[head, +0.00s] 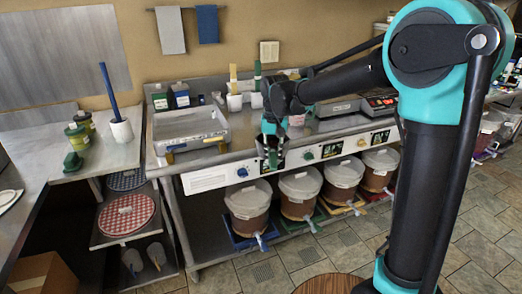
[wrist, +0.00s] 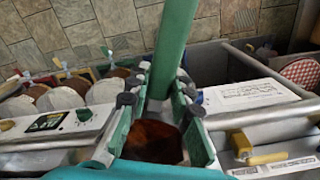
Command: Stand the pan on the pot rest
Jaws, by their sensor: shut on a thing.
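My gripper (head: 271,152) is in front of the middle of the steel counter, near its front edge. In the wrist view its fingers (wrist: 157,100) close around a long green bar (wrist: 174,45), which points up and out of the picture. A dark orange-brown surface (wrist: 152,142) shows between the fingers; I cannot tell whether it belongs to the held thing. I cannot make out a pan's full shape. A round red-checked disc (head: 127,214) lies on the low shelf at left, with a blue-checked disc (head: 126,179) above it. I cannot tell which thing is the pot rest.
A grey metal tray-like unit (head: 190,143) stands on the counter left of my gripper. Several lidded brown buckets (head: 248,204) stand under the counter.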

